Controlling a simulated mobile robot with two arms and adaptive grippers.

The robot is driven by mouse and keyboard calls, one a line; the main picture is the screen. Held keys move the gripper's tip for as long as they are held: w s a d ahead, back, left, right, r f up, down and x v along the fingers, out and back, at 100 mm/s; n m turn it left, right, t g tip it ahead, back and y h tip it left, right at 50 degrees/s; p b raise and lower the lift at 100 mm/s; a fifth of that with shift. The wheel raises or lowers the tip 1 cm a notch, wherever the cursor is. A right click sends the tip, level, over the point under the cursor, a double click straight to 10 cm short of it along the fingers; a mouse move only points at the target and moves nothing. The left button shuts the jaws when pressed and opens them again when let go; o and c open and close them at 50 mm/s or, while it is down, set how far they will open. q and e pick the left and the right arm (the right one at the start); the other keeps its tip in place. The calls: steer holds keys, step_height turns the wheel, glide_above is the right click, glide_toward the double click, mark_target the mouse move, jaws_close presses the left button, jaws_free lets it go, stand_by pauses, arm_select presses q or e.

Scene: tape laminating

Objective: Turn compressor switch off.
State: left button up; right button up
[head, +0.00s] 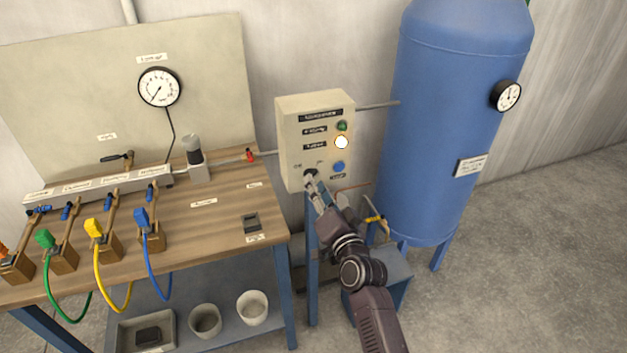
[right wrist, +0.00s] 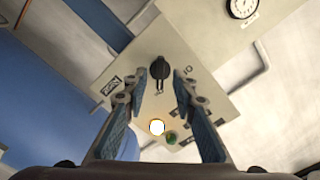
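My right gripper (head: 314,186) is at the panel front. In the right wrist view, the black switch knob (right wrist: 159,68) shows between and just beyond the open fingertips (right wrist: 158,78). The fingers are apart, with a visible gap on each side of the knob. My left gripper is not in view.
The blue tank (head: 450,130) stands close on the right. The workbench (head: 200,225) with colored hoses is on the left.

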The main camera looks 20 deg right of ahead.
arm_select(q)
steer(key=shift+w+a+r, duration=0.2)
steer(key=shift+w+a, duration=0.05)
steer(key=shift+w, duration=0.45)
arm_select(e)
steer(key=shift+w, duration=0.95)
jaws_close()
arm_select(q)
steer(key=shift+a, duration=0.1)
